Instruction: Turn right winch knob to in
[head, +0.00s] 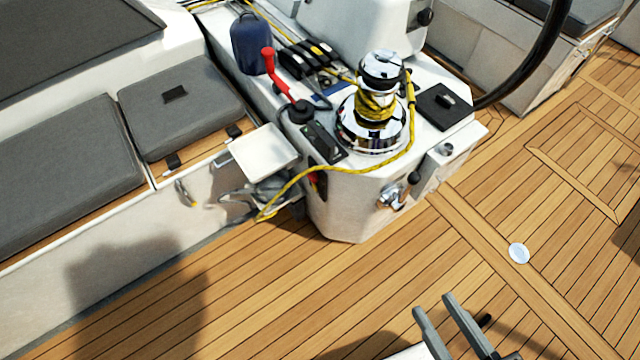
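A chrome winch (372,118) with yellow rope wound on its drum stands on the white console (350,205). Several controls are near it: a small dark panel (323,142) to its left, a black square plate with a raised part (445,106) to its right, and a chrome fitting with a dark handle (392,196) on the console's front face. I cannot tell which of these is the right winch knob, or its setting. My gripper (434,305) is at the bottom edge, over the deck and well apart from the console. Its two grey fingers are apart with nothing between them.
A red-handled lever (279,77) and a dark blue pouch (248,44) are left of the winch. Yellow rope (345,168) hangs over the console's front edge. A dark wheel rim (530,60) is at upper right. The teak deck (300,295) before the console is clear.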

